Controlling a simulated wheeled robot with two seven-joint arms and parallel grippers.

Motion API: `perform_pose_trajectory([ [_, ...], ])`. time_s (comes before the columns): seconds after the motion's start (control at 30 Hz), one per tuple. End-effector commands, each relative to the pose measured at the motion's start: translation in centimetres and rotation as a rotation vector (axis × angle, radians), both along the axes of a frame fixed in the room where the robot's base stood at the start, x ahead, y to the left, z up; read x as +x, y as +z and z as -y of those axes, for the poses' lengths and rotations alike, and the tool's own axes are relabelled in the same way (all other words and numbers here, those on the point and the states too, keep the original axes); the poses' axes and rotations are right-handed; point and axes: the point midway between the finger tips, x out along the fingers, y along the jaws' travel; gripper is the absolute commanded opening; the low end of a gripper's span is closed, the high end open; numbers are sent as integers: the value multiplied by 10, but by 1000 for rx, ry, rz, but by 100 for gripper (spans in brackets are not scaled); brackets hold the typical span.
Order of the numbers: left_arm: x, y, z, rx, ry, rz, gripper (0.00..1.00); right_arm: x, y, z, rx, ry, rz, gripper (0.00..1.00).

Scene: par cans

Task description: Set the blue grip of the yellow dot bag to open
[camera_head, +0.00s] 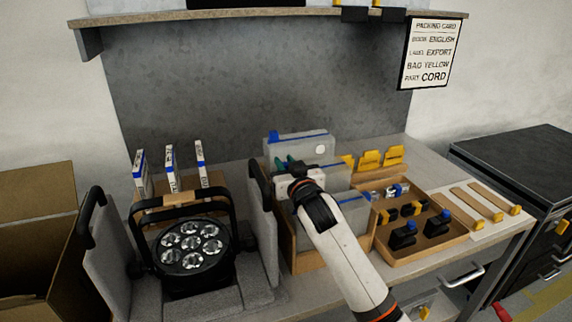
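Several clear bags stand in a wooden box on the bench. The rear bag (312,150) has a blue strip along its top and a pale dot on its face. A front bag (350,224) also shows blue at its top edge. I cannot make out a yellow dot on any bag. My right gripper (286,162) is over the box, in front of the rear bag and beside its left part. Its two teal tips show slightly apart. I cannot tell whether anything is between them or whether it touches a grip. The gripper and arm hide part of the bags. My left gripper is not in view.
A black par can (192,244) sits in grey foam at the left. A wooden tray (455,228) of small parts is right of the bags. Yellow clips (368,160) stand behind it. A packing card (431,53) hangs upper right. An open carton (38,240) is far left.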

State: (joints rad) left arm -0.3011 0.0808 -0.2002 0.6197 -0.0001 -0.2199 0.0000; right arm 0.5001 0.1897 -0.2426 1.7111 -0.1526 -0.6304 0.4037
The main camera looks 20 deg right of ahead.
Motion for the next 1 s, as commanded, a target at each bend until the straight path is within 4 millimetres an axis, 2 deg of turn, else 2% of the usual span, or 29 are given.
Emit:
perform_pose_trajectory([
  [0.03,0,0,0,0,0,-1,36,0,0,0,0,0,0,13],
  [0.1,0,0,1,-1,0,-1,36,0,0,0,0,0,0,1],
  [0.13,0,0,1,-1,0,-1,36,0,0,0,0,0,0,0],
  [0.33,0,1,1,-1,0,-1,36,0,0,1,0,0,-1,0],
  [0.47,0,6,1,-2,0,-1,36,0,1,11,-1,-2,-2,0],
  [0.57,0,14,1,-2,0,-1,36,1,3,28,-2,-5,-3,0],
  [0.8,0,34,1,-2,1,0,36,3,3,86,-4,-5,-3,0],
  [1.0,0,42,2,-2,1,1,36,4,2,126,-3,-4,-2,0],
])
